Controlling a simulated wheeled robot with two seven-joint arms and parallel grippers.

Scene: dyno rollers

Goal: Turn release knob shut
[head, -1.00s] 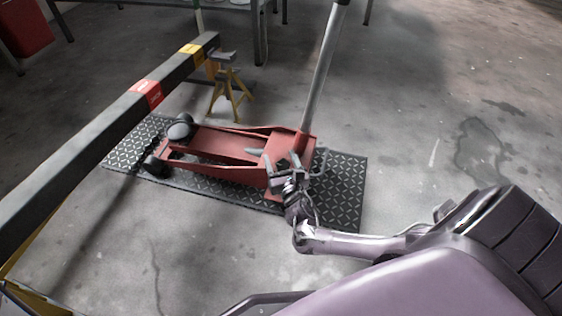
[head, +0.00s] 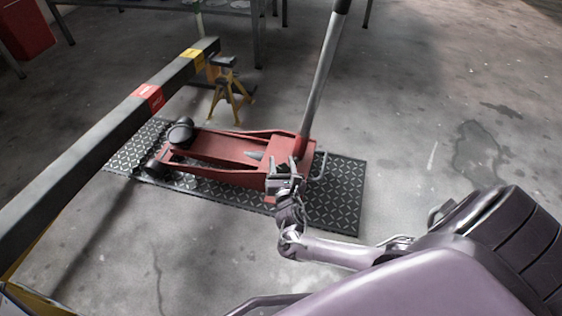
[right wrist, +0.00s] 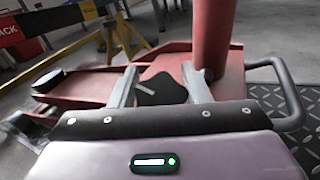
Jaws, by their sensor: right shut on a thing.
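The red floor jack (head: 225,158) stands on a dark diamond-plate mat, its long handle (head: 322,85) leaning up to the right. In the right wrist view, the dark lobed release knob (right wrist: 160,90) with a pale line mark sits left of the red handle socket (right wrist: 213,35). My right gripper (head: 282,166) is at the near side of the jack, by the handle base. In the right wrist view its two fingers (right wrist: 160,86) stand on either side of the knob, shut on it. In the head view the gripper hides the knob. My left gripper is out of view.
A grey beam (head: 110,130) with red and yellow labels runs along the left. A yellow jack stand (head: 230,95) is behind the jack. A grey loop handle (right wrist: 290,95) sticks out right of the gripper. The mat (head: 340,195) and floor at right are clear.

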